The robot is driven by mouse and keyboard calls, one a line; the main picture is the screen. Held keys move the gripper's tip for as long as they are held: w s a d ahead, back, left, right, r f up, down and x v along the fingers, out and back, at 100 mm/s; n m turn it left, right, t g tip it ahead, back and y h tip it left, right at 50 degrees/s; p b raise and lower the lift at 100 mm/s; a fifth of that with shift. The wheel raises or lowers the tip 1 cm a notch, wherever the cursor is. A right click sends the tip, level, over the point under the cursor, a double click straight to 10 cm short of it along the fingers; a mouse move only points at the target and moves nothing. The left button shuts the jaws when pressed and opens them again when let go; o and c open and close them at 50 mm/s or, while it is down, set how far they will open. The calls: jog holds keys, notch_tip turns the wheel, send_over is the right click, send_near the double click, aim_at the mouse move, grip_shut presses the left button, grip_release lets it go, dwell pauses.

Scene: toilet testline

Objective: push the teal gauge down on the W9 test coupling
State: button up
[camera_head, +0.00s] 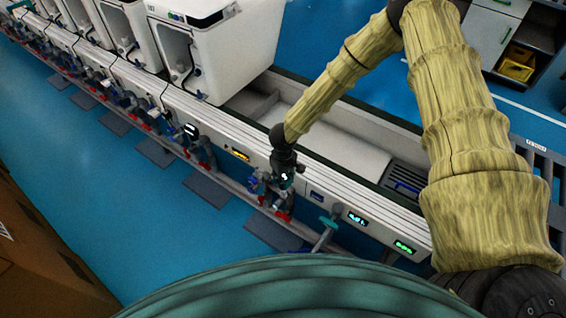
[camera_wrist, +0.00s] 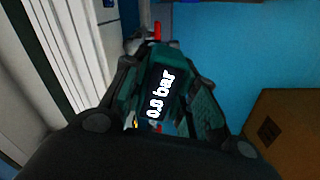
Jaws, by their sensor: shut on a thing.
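My gripper (camera_head: 285,172) hangs at the front edge of the testline bench, just above a coupling with red and blue parts (camera_head: 268,192). In the wrist view my gripper (camera_wrist: 162,88) is shut on the teal gauge (camera_wrist: 155,60), with one finger on each side. The gauge's dark display faces the camera and reads what looks like "0.0 bar". A metal fitting with a red handle (camera_wrist: 157,30) shows just past the gauge. The gauge's lower end is hidden, so I cannot tell whether it touches the coupling. No W9 label is legible.
More couplings line the bench front to the left, above grey floor mats (camera_head: 205,190). A teal-handled valve (camera_head: 328,222) stands close to the right. White toilet units (camera_head: 205,60) sit on the bench at left. Cardboard boxes (camera_head: 40,250) stand at lower left; blue floor lies between.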

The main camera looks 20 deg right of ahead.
jog(key=shift+w+d+r+n+p, duration=0.15)
jog(key=shift+w+r+n+p, duration=0.15)
jog(key=shift+w+r, duration=0.25)
jog(key=shift+w+d+r+n+p, duration=0.15)
jog(key=shift+w+r+n+p, duration=0.15)
jog(key=shift+w+r, duration=0.2)
jog(key=shift+f+b, duration=3.25)
jog(key=shift+b, duration=0.1)
jog(key=shift+p, duration=0.95)
jog(key=shift+f+b, duration=0.5)
jog(key=shift+f, duration=1.25)
jog(key=o, duration=1.1)
jog(key=shift+o, duration=0.2)
notch_tip(320, 180, up, 12)
jog(key=shift+s+r, duration=0.1)
